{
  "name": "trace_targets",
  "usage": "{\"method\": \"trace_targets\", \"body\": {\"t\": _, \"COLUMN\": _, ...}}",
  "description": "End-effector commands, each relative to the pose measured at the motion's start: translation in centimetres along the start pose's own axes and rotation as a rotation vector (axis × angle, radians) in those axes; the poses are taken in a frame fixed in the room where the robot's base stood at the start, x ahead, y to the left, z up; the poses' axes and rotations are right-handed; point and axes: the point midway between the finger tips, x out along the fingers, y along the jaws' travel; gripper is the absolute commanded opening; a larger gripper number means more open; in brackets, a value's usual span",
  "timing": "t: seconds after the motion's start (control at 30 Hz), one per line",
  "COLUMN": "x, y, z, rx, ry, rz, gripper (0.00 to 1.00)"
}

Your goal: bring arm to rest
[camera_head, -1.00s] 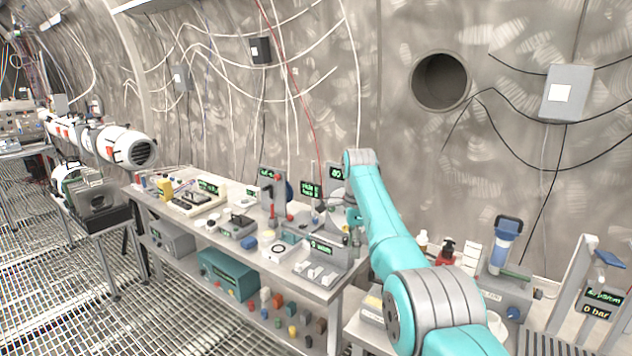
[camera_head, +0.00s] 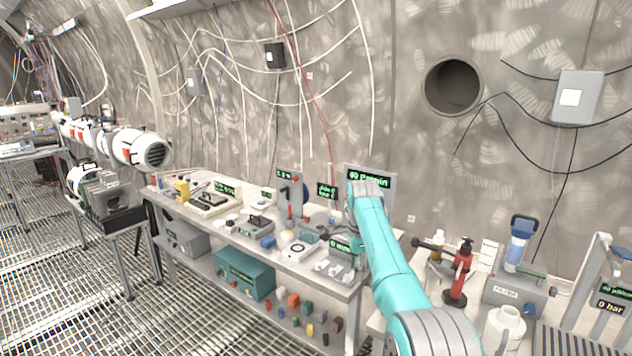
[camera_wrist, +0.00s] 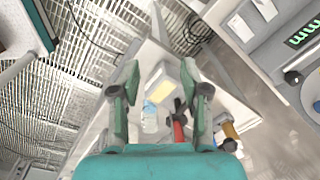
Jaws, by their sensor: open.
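My turquoise arm (camera_head: 385,250) rises from the bottom of the head view and bends at a grey joint in front of the workbench. I cannot make out my gripper clearly in the head view. In the wrist view my gripper (camera_wrist: 160,68) is open, its two green-and-grey fingers well apart. Nothing is held between them. Beyond the fingers are a pale blue-and-white bottle (camera_wrist: 150,117), a box with a yellowish top (camera_wrist: 160,82) and a red object (camera_wrist: 180,128). They appear to be below the fingers, but their distance is unclear.
The long workbench (camera_head: 318,283) carries instruments and small parts. A teal box (camera_head: 243,273) sits on its lower shelf. At the right stand a red-and-black tool (camera_head: 458,275), a white jug (camera_head: 503,332) and a blue-topped filter (camera_head: 521,240). Grating floor (camera_head: 100,325) is open at the left.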

Motion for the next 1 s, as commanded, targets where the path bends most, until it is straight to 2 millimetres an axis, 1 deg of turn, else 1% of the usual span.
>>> {"method": "trace_targets", "body": {"t": 0.03, "x": 1.4, "y": 0.2, "z": -0.1, "rx": -0.01, "ry": 0.0, "rz": -0.005, "gripper": 0.46}}
{"method": "trace_targets", "body": {"t": 0.17, "x": 4.7, "y": 0.4, "z": -0.2, "rx": -0.045, "ry": 0.0, "rz": -0.033, "gripper": 0.46}}
{"method": "trace_targets", "body": {"t": 0.27, "x": 8.0, "y": 0.8, "z": -0.4, "rx": -0.082, "ry": 0.001, "rz": -0.061, "gripper": 0.46}}
{"method": "trace_targets", "body": {"t": 0.3, "x": 9.6, "y": 1.1, "z": -0.5, "rx": -0.098, "ry": 0.001, "rz": -0.075, "gripper": 0.46}}
{"method": "trace_targets", "body": {"t": 0.37, "x": 12.2, "y": 1.6, "z": -0.7, "rx": -0.128, "ry": 0.004, "rz": -0.099, "gripper": 0.46}}
{"method": "trace_targets", "body": {"t": 0.4, "x": 14.0, "y": 2.0, "z": -0.8, "rx": -0.15, "ry": 0.006, "rz": -0.116, "gripper": 0.46}}
{"method": "trace_targets", "body": {"t": 0.47, "x": 16.5, "y": 2.8, "z": -1.0, "rx": -0.181, "ry": 0.009, "rz": -0.142, "gripper": 0.46}}
{"method": "trace_targets", "body": {"t": 0.5, "x": 18.1, "y": 3.3, "z": -1.1, "rx": -0.201, "ry": 0.012, "rz": -0.159, "gripper": 0.46}}
{"method": "trace_targets", "body": {"t": 0.6, "x": 21.8, "y": 4.8, "z": -1.3, "rx": -0.25, "ry": 0.021, "rz": -0.199, "gripper": 0.46}}
{"method": "trace_targets", "body": {"t": 0.7, "x": 25.2, "y": 6.6, "z": -1.6, "rx": -0.297, "ry": 0.031, "rz": -0.237, "gripper": 0.46}}
{"method": "trace_targets", "body": {"t": 0.77, "x": 27.1, "y": 7.8, "z": -1.8, "rx": -0.326, "ry": 0.039, "rz": -0.261, "gripper": 0.46}}
{"method": "trace_targets", "body": {"t": 0.8, "x": 28.4, "y": 8.7, "z": -1.9, "rx": -0.346, "ry": 0.044, "rz": -0.276, "gripper": 0.46}}
{"method": "trace_targets", "body": {"t": 0.87, "x": 30.2, "y": 10.1, "z": -2.1, "rx": -0.376, "ry": 0.053, "rz": -0.301, "gripper": 0.46}}
{"method": "trace_targets", "body": {"t": 0.9, "x": 31.4, "y": 11.2, "z": -2.2, "rx": -0.395, "ry": 0.06, "rz": -0.316, "gripper": 0.46}}
{"method": "trace_targets", "body": {"t": 0.97, "x": 33.1, "y": 12.7, "z": -2.3, "rx": -0.426, "ry": 0.071, "rz": -0.342, "gripper": 0.46}}
{"method": "trace_targets", "body": {"t": 1.0, "x": 34.1, "y": 13.8, "z": -2.4, "rx": -0.446, "ry": 0.078, "rz": -0.357, "gripper": 0.46}}
